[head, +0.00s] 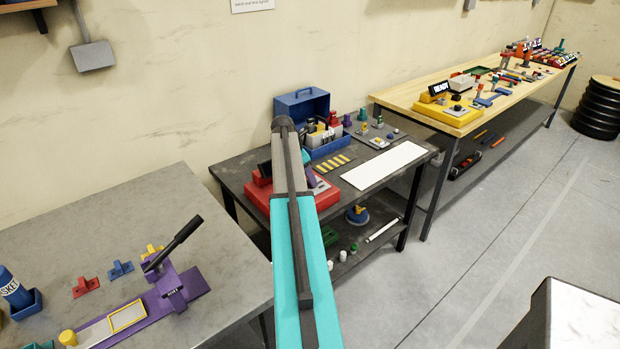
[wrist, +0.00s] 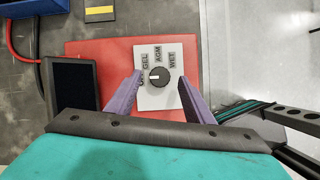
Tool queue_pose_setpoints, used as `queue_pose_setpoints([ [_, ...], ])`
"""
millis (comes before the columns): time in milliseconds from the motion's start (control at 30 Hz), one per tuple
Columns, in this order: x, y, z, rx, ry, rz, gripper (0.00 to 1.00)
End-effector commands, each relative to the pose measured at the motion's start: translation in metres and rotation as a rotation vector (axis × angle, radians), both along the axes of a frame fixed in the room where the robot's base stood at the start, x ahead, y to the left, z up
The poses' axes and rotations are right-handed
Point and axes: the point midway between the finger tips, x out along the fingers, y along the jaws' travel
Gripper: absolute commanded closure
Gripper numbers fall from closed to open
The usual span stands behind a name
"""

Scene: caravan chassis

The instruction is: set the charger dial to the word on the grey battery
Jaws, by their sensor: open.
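The red charger (head: 262,195) stands on the middle dark table in the head view, partly behind my arm. In the wrist view the red charger (wrist: 95,50) carries a pale plate with a round black dial (wrist: 159,77). The words GEL, AGM and WET stand around the dial; another at the left is partly hidden by a finger. The dial's white mark points left, towards that hidden word. My gripper (wrist: 159,90) is open, its purple fingers either side of the dial with gaps.
A dark screen (wrist: 73,83) stands left of the dial. An open blue box (head: 333,147) with items inside is behind the charger. A white sheet (head: 383,166) lies at right. A purple lever press (head: 170,292) is on the left table.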

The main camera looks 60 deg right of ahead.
Motion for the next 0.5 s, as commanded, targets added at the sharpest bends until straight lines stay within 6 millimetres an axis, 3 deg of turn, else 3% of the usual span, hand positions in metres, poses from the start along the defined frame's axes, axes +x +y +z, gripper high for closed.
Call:
queue_pose_setpoints([
  [200,-0.003,-0.007,-0.015,0.0,0.0,-0.001,0.52],
  [500,-0.004,-0.008,-0.02,0.0,0.0,-0.001,0.52],
])
